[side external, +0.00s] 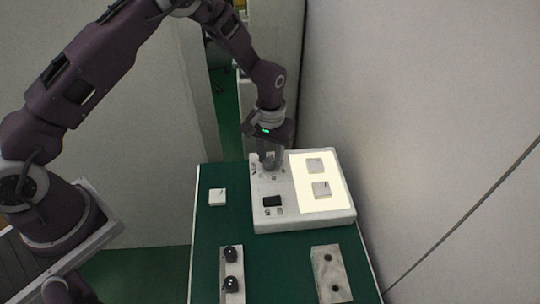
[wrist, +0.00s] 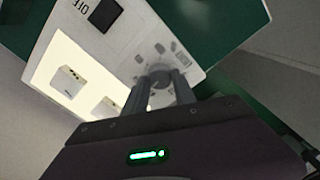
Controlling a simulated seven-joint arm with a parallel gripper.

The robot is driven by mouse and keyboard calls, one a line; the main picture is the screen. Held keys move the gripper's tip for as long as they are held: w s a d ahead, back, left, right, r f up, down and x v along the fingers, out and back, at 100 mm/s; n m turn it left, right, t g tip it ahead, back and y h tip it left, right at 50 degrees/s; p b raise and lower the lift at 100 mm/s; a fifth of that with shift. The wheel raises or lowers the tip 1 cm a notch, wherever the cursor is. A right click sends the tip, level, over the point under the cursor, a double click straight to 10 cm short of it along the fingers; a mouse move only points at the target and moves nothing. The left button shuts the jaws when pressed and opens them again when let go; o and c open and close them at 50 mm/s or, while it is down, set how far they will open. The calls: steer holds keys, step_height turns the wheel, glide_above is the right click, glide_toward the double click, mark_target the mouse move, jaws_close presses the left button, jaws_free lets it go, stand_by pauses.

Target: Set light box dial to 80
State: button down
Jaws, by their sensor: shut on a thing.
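The light box (side external: 303,219) is a white box on the green table, with a glowing panel (side external: 308,203) on its right half in the side external view. My gripper (side external: 269,163) points down over the back left part of the box. In the wrist view my gripper (wrist: 161,84) has its two fingers closed around the round grey dial (wrist: 159,73), with printed marks around it. The dial's pointer and exact reading cannot be made out. A black switch (side external: 272,201) sits in front of the dial, and the word OFF shows beside the switch (wrist: 104,15) in the wrist view.
Two pale square pieces (side external: 315,165) (side external: 321,189) lie on the lit panel. Another white square piece (side external: 217,197) is on the table left of the box. In front are a block with two black knobs (side external: 231,270) and a block with two holes (side external: 331,274). A wall stands close on the right.

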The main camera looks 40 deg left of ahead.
mark_target(271, 161)
steer(key=m, duration=0.4)
steer(key=shift+m, duration=0.3)
steer(key=m, duration=0.3)
steer(key=shift+d+m, duration=0.1)
steer(key=shift+m, duration=0.2)
steer(key=m, duration=0.4)
steer(key=shift+d, duration=0.1)
steer(key=shift+m, duration=2)
steer(key=shift+s, duration=0.1)
steer(key=c, duration=1)
jaws_free()
step_height(271, 161, up, 7)
steer(key=shift+r, duration=0.1)
